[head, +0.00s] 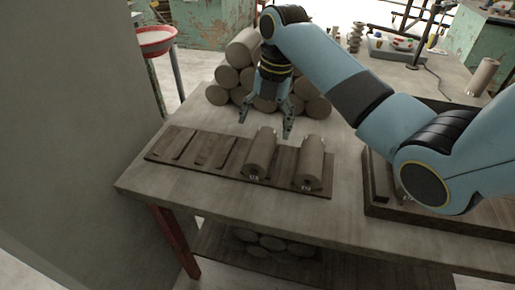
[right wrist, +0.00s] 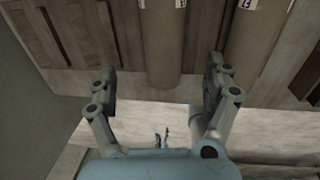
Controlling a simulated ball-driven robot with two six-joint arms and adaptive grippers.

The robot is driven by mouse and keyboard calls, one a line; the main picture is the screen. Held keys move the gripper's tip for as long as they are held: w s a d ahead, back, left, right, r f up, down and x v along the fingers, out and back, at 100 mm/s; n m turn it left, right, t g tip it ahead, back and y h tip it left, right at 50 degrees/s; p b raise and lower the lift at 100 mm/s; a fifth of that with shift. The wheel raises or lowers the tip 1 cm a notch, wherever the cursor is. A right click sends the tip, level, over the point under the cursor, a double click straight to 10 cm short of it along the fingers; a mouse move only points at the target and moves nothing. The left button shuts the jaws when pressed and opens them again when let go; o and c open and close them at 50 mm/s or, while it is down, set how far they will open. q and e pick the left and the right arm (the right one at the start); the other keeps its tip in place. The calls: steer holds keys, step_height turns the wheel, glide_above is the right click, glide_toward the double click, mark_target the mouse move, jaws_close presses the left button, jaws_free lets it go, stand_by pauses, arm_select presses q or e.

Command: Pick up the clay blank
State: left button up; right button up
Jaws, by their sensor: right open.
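Two grey-brown clay blanks, plain cylinders with small printed labels on their near ends, lie on a slotted wooden board (head: 200,135) on the table. The left blank (head: 260,155) is just in front of and below my right gripper (head: 266,123). The right blank (head: 309,163) lies beside it, with a gap between them. My right gripper is open and empty. In the right wrist view, the left blank (right wrist: 162,45) runs between the lines of the two fingers (right wrist: 162,78), and the right blank (right wrist: 257,45) is outside them. My left gripper is not in view.
A stack of similar cylinders (head: 240,52) stands behind my right gripper. A wooden tray (head: 376,205) lies at the right under my arm. A grey tray of small items (head: 395,48) is at the back. Bare table (head: 160,182) shows in front of the board.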

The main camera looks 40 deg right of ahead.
mark_target(263, 143)
step_height(263, 143, down, 4)
steer(key=shift+w+a+r, duration=0.15)
steer(key=shift+r, duration=0.1)
step_height(263, 143, down, 4)
steer(key=shift+a+f, duration=0.1)
steer(key=shift+f, duration=0.5)
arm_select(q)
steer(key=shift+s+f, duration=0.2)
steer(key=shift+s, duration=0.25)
arm_select(e)
steer(key=c, duration=0.7)
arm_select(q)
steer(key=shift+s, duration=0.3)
arm_select(e)
jaws_close()
steer(key=shift+r, duration=0.1)
